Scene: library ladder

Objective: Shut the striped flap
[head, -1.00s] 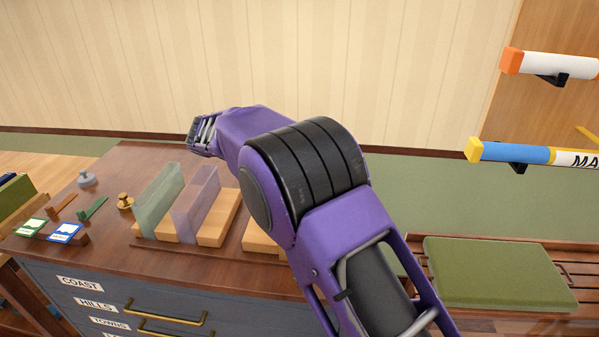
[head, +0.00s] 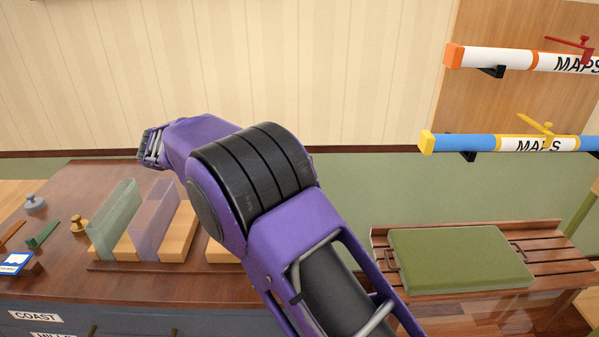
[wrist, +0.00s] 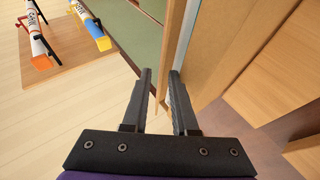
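I cannot make out a striped flap in either view. My gripper (head: 153,147) is at the left end of my raised purple arm in the head view, in front of the cream panelled wall and above the cabinet top. In the wrist view my gripper (wrist: 161,75) has its two black fingers apart with nothing held between them. A pale wooden upright edge (wrist: 172,50) lies beyond the fingertips; I cannot tell whether it touches them.
The cabinet top (head: 170,288) holds glassy panels (head: 113,220) on wooden blocks, weights and labels. A bench with a green cushion (head: 460,260) stands right. Map tubes (head: 500,143) hang above it. Wooden panels (wrist: 270,70) fill the wrist view's right.

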